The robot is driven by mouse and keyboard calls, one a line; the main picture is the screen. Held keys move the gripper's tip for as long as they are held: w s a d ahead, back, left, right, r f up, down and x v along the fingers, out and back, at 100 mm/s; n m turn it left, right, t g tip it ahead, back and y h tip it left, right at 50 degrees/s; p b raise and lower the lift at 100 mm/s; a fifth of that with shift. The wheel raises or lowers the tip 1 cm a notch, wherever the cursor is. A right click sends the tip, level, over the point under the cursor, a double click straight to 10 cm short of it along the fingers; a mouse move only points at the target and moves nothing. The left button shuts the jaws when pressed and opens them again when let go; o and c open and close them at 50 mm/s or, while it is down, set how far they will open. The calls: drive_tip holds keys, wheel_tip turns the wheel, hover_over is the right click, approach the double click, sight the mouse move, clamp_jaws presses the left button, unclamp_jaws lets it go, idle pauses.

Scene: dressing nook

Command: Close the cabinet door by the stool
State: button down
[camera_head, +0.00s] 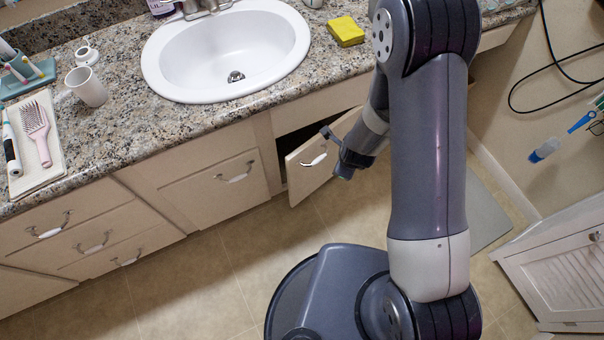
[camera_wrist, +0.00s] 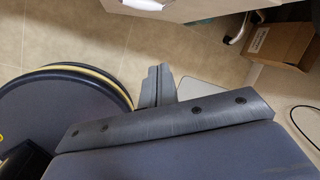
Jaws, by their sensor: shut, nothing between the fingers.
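A cream cabinet door (camera_head: 308,165) with a curved metal handle stands partly open under the sink, with a dark gap above and behind it. My gripper (camera_head: 341,158) is just right of this door's front, close to the handle; contact cannot be told. In the wrist view my gripper (camera_wrist: 157,86) is shut and empty, its fingers together over the floor. A pale panel edge, probably the door (camera_wrist: 185,10), crosses the top of that view. I cannot make out a stool for certain in either view.
The granite counter (camera_head: 120,140) with a white sink (camera_head: 228,50) is above the door. A cardboard box (camera_wrist: 280,42) shows at the wrist view's upper right. A white louvred cabinet (camera_head: 562,280) stands at the lower right. Tiled floor (camera_head: 200,270) is clear at the left.

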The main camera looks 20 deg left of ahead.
wheel_tip(320, 180, down, 4)
drive_tip(key=d+f+n+t+b, duration=0.1)
drive_tip(key=d+n+t+b, duration=0.1)
drive_tip(key=d+n+b, duration=0.15)
drive_tip(key=n+t+y+b, duration=0.2)
drive_tip(key=n+y+b, duration=0.85)
drive_tip(key=b, duration=0.75)
approach(293, 165)
drive_tip(key=shift+m+y, duration=0.25)
drive_tip(key=shift+m, duration=0.25)
drive_tip(key=b+x, duration=0.2)
drive_tip(key=x, duration=0.3)
drive_tip(key=shift+w+a+f, duration=0.15)
drive_tip(key=shift+a, duration=0.05)
drive_tip(key=shift+w+a, duration=0.25)
drive_tip(key=shift+a, duration=0.1)
drive_tip(key=w+a, duration=0.1)
drive_tip(key=a, duration=0.1)
drive_tip(key=w+a, duration=0.3)
drive_tip(key=a, duration=0.2)
drive_tip(key=shift+w, duration=0.3)
